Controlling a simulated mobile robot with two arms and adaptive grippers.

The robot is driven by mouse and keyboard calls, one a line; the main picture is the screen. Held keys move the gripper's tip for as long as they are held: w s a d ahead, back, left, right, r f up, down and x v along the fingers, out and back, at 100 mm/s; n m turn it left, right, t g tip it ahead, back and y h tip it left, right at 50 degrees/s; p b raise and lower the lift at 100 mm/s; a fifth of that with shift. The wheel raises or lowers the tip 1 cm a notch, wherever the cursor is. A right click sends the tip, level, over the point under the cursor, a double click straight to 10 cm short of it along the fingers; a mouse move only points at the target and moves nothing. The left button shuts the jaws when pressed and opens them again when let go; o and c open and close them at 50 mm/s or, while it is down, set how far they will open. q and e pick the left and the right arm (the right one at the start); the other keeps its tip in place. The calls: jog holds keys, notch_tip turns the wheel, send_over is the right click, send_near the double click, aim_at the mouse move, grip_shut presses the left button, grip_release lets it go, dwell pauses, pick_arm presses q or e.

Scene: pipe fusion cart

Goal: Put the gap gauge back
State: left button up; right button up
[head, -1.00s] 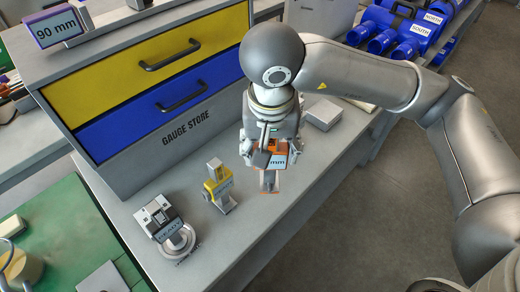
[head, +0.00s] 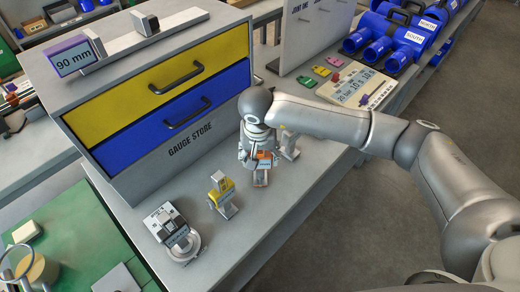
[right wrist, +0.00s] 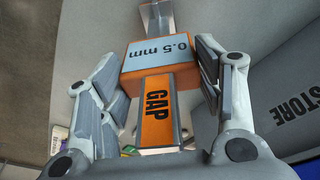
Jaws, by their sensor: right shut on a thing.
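The gap gauge (right wrist: 158,108) is orange, with a pale blue "0.5 mm" label, the word GAP on its stem and a grey metal end. My right gripper (right wrist: 161,66) is shut on its wider labelled block, one finger on each side. In the head view the gauge (head: 264,156) hangs upright in my right gripper (head: 261,160), in front of the gauge store. Its lower end is close to the bench top; I cannot tell whether it touches. My left gripper is not in view.
A yellow gauge (head: 222,191) stands left of my gripper, and a grey device on a round base (head: 174,232) is further left. A grey upright piece (head: 289,146) stands close on the right. The gauge store (head: 190,142) rises behind. The front bench top (head: 262,222) is clear.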

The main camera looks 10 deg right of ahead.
jog(key=shift+f, duration=0.1)
jog(key=shift+f, duration=0.1)
jog(key=o, duration=1.1)
jog(key=shift+r, duration=0.25)
jog(key=r+b, duration=0.1)
jog(key=r, duration=0.3)
jog(key=s+r+b, duration=0.1)
jog(key=r+b, duration=0.1)
jog(key=r, duration=0.1)
jog(key=s+r+b, duration=0.1)
jog(key=r, duration=0.3)
jog(key=shift+s+a+r+b, duration=0.1)
jog(key=shift+a+r+b, duration=0.2)
jog(key=shift+a+b, duration=0.1)
